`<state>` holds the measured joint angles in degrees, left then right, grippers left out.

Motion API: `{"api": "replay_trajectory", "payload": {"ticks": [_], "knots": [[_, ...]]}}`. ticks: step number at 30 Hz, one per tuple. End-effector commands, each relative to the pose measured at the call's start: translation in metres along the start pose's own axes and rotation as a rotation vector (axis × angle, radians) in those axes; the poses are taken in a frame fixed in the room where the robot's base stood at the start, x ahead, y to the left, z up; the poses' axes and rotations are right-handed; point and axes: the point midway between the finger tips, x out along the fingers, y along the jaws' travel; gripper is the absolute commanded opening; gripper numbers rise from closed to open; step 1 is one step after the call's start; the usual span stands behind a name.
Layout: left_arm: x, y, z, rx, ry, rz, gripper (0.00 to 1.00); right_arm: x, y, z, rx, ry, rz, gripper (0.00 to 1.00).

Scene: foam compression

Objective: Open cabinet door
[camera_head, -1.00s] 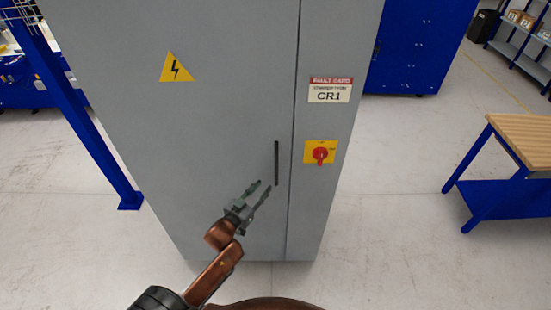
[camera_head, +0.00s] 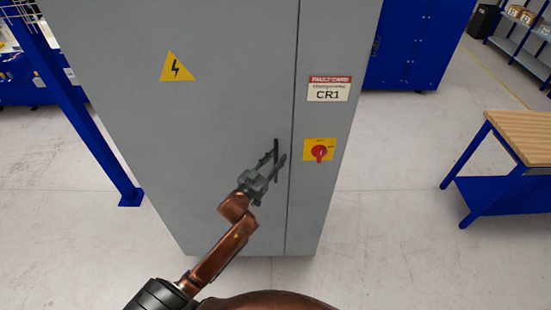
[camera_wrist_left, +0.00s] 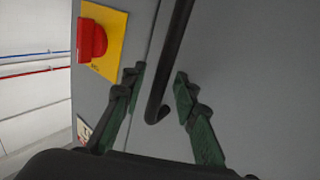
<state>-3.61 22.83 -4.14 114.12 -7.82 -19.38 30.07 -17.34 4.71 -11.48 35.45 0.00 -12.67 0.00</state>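The grey cabinet door (camera_head: 220,115) fills the middle of the head view and looks closed. Its black bar handle (camera_head: 276,146) stands upright near the door's right edge. My left gripper (camera_head: 276,158) is at the handle, its fingers partly covering the handle's lower part. In the left wrist view the handle (camera_wrist_left: 161,85) hangs down between the two green-black fingertips (camera_wrist_left: 160,82) of the left gripper. The fingers are apart, with visible gaps on both sides of the handle. My right gripper does not show.
A red rotary switch on a yellow plate (camera_head: 320,150) sits right of the handle and also shows close by in the left wrist view (camera_wrist_left: 92,40). A blue post (camera_head: 85,120) stands left of the cabinet. A wood-topped workbench (camera_head: 525,135) stands at right.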

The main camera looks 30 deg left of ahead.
Motion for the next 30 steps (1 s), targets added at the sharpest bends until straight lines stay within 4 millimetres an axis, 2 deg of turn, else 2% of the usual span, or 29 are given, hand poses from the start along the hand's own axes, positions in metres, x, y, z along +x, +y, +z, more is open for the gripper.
{"api": "replay_trajectory", "payload": {"ticks": [5, 17, 30], "knots": [[0.0, 0.0001, 0.0002, 0.0, 0.0, 0.0, 0.28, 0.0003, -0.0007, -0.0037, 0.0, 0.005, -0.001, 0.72], [-0.0004, -0.0002, 0.0001, 0.0, 0.0, 0.0, 0.01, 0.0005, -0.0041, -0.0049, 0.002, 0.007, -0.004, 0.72], [-0.0005, -0.0004, 0.0001, 0.0, 0.0, -0.001, 0.0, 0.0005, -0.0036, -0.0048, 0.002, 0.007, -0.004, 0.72]]}}
